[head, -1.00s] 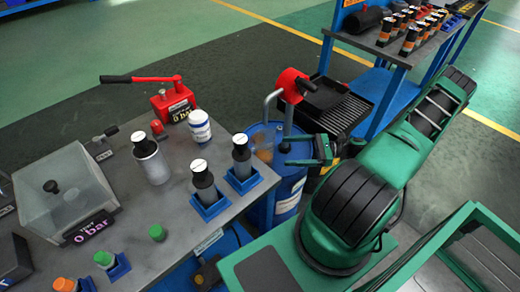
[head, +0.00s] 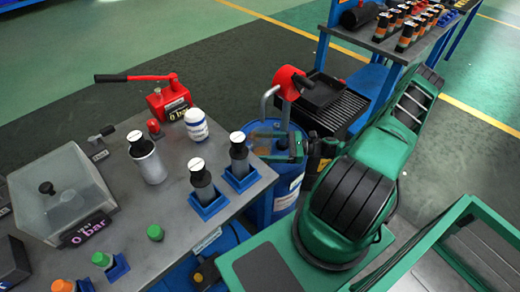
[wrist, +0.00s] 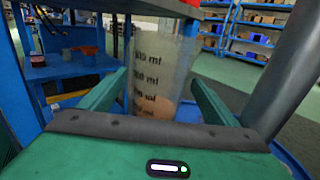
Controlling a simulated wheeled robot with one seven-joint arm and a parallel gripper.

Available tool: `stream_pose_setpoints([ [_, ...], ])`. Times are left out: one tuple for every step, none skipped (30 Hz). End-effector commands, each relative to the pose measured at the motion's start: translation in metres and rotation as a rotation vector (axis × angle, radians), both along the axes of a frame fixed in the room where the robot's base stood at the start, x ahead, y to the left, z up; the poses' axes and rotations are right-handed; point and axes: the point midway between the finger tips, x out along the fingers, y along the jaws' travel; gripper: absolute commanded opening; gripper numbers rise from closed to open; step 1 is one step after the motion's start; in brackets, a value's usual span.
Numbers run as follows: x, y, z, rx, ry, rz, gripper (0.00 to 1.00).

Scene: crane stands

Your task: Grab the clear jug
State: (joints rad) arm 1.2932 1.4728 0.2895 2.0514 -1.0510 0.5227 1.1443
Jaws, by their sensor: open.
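The clear jug (wrist: 160,62) stands upright in the wrist view, with dark ml marks on its side and something orange-brown showing low in it. My gripper (wrist: 159,80) is open, with one green finger on each side of the jug; I cannot tell whether either touches it. In the head view the jug (head: 262,139) stands on top of the blue drum (head: 289,183), partly hidden by my gripper (head: 277,148).
A grey pump pipe with a red head (head: 287,80) rises from the drum close by the jug. A grey bench (head: 185,245) with bottles in blue holders is at left. A black grated box (head: 345,108) stands behind the drum.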

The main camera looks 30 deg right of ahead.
Motion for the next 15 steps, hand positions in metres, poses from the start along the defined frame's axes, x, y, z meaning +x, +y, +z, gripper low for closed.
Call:
stream_pose_setpoints([
  [0.0027, 0.0054, 0.0002, 0.001, 0.0, 0.002, 0.83],
  [0.0041, 0.0076, 0.0002, 0.001, 0.0, 0.002, 0.83],
  [0.0057, 0.0097, 0.0003, 0.001, 0.0, 0.001, 0.83],
  [0.0065, 0.0107, 0.0003, 0.001, 0.0, 0.001, 0.83],
  [0.0071, 0.0114, 0.0003, 0.001, 0.0, 0.001, 0.83],
  [0.0073, 0.0118, 0.0003, 0.0, 0.0, 0.0, 0.83],
  [0.0075, 0.0118, 0.0003, 0.0, 0.0, 0.0, 0.83],
  [0.0076, 0.0118, 0.0003, 0.0, 0.0, 0.0, 0.83],
  [0.0075, 0.0117, 0.0003, 0.0, 0.0, 0.0, 0.83],
  [0.0074, 0.0116, 0.0003, 0.0, 0.0, 0.0, 0.83],
  [0.0074, 0.0115, 0.0003, 0.0, 0.0, 0.0, 0.83],
  [0.0074, 0.0115, 0.0003, 0.0, 0.0, 0.0, 0.78],
  [0.0074, 0.0115, 0.0003, 0.0, 0.0, 0.0, 0.71],
  [0.0073, 0.0115, 0.0003, 0.0, 0.0, 0.0, 0.64],
  [0.0074, 0.0114, 0.0003, 0.0, 0.0, 0.0, 0.54],
])
